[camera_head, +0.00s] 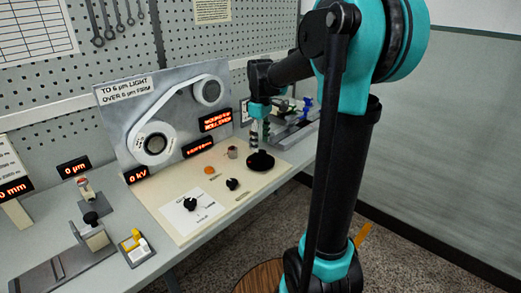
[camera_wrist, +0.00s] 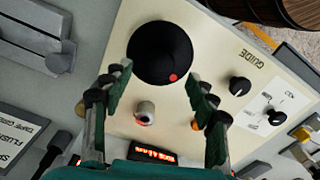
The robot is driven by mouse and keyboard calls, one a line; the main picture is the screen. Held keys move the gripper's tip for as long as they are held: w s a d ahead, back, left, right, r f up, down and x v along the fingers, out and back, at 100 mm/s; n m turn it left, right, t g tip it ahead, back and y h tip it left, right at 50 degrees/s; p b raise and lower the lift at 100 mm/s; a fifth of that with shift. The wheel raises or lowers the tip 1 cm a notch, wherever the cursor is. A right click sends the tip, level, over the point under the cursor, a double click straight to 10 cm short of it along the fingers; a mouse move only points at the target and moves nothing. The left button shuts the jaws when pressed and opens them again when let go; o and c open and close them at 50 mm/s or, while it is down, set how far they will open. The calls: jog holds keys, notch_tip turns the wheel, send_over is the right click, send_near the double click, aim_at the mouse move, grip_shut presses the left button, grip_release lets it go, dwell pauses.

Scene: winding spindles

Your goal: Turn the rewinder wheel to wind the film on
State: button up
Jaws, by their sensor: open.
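The rewinder wheel is a round black knob (camera_wrist: 153,40) with a red dot near its edge, on a cream panel (camera_wrist: 215,30). In the head view the wheel (camera_head: 264,164) sits near the panel's right end. My gripper (camera_wrist: 158,82) is open and empty, its two fingers apart with the wheel beyond and between them. In the head view my gripper (camera_head: 259,145) points down just above the wheel; I cannot tell whether it touches. The white film loop (camera_head: 175,103) runs around two rollers on the upright grey board.
Lit red displays (camera_head: 215,119) stand behind. Bench tools (camera_head: 290,125) lie to the right. A wooden barrel (camera_wrist: 270,10) stands beyond the bench edge.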

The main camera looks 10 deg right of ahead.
aim_at(261, 152)
jog(key=shift+f, duration=1.85)
jog(key=shift+c, duration=0.4)
jog(key=c, duration=1.1)
jog(key=shift+m, duration=0.4)
jog(key=m, duration=0.3)
jog(key=shift+m, duration=0.4)
jog(key=m, duration=0.4)
jog(key=shift+m, duration=0.3)
jog(key=m, duration=0.4)
jog(key=shift+m, duration=2.2)
